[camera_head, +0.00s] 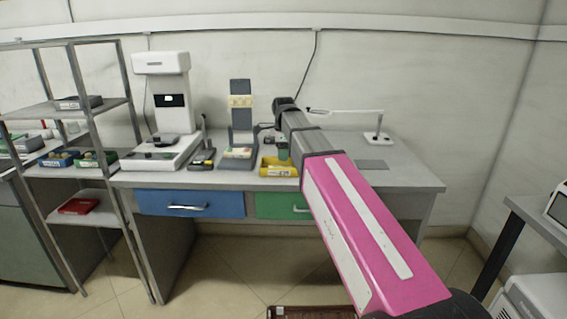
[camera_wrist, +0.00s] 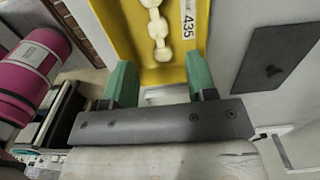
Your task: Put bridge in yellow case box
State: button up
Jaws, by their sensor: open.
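The yellow case box (camera_head: 266,167) stands on the desk near its front edge. It also shows in the wrist view (camera_wrist: 180,72), with a white label reading 435. A cream bridge (camera_wrist: 157,30) of several joined lumps lies inside the yellow case box in the wrist view, cut off by the top edge. My gripper (camera_wrist: 160,82) has green fingers spread apart with nothing between them, just short of the bridge's near end. In the head view my gripper (camera_head: 283,150) is over the back of the yellow case box. The bridge is not distinguishable there.
A white instrument (camera_head: 162,90) and a dark stand (camera_head: 240,115) stand left of the box. A white lamp (camera_head: 378,135) and a grey mat (camera_head: 372,164) are to the right. A metal rack (camera_head: 88,120) holds blue, green and red boxes. The desk's right end is clear.

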notch_tip(320, 180, up, 7)
dwell(0.3)
